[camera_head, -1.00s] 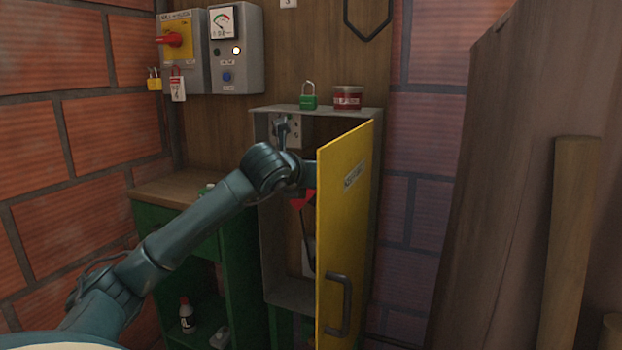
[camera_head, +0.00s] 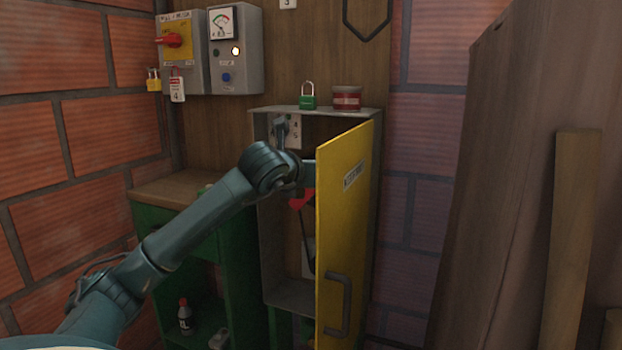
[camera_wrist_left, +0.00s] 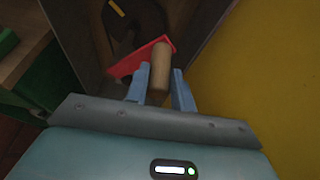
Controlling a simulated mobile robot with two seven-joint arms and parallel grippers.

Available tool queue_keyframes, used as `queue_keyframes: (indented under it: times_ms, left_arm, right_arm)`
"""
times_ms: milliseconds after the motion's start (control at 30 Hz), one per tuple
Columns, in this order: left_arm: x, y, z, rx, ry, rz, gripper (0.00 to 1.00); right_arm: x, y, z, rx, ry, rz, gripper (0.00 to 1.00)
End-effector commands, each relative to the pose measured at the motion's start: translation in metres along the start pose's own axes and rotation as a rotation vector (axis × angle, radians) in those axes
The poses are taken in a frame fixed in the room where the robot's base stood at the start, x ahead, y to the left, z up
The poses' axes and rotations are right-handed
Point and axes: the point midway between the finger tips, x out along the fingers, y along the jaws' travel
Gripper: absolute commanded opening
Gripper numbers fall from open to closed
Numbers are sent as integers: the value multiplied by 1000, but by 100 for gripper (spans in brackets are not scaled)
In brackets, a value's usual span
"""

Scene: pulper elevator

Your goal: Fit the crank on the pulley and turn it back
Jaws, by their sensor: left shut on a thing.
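My left gripper (camera_wrist_left: 160,84) is shut on the wooden handle (camera_wrist_left: 160,62) of the crank, inside the open wall cabinet. The crank's red arm (camera_wrist_left: 138,58) runs left from the handle in the left wrist view; a red part (camera_head: 302,199) also shows in the head view beside the door. A dark rounded part with a yellow mark (camera_wrist_left: 118,8), perhaps the pulley, lies beyond the crank; I cannot tell whether the crank sits on it. In the head view the yellow door hides my left fingers. My right gripper is not in view.
The yellow door (camera_head: 345,225) stands open close to the right of my left wrist. A green padlock (camera_head: 307,101) and a red tin (camera_head: 347,98) stand on the cabinet top (camera_head: 325,110). A green bench (camera_head: 165,190) is at left, wooden boards (camera_head: 500,170) at right.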

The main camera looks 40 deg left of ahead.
Motion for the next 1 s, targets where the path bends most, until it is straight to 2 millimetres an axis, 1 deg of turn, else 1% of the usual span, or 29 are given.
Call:
queue_keyframes:
  times_ms: [233,600,1000]
  left_arm:
    - [0,0,2,0,-5,0,0]
    - [5,0,4,0,-5,3,0]
    - [5,0,4,1,-5,4,0]
  right_arm:
    - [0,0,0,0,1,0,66]
    - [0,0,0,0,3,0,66]
    - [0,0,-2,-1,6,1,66]
